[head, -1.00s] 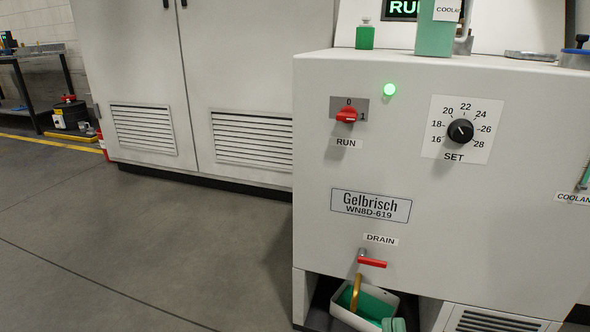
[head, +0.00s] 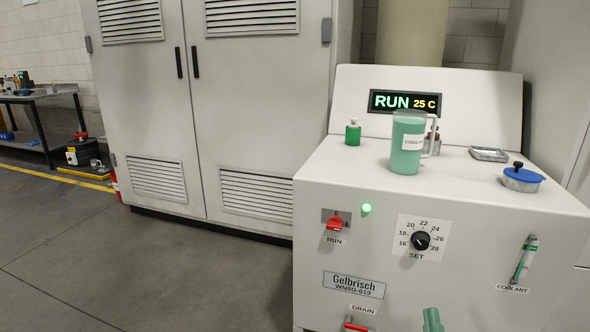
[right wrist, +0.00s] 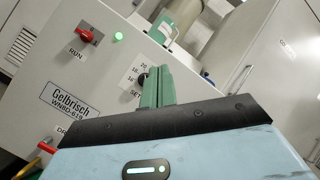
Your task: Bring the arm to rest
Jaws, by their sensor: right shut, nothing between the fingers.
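My right gripper (head: 432,319) shows only its green fingertips at the bottom edge of the head view, in front of the white Gelbrisch machine (head: 315,240). In the right wrist view its green fingers (right wrist: 157,86) are together with nothing between them, and the machine's front panel (right wrist: 95,75) lies beyond. I cannot tell how far the fingertips are from the panel. The rest of my right arm is hidden below the head view. My left gripper is in neither view.
The red RUN switch (head: 334,224), black SET dial (head: 420,240) and red DRAIN lever (head: 356,325) are on the front. The display (head: 404,102) reads RUN 25 C. A coolant jug (head: 406,150), green bottle (head: 353,133) and blue-lidded pot (head: 522,178) stand on top.

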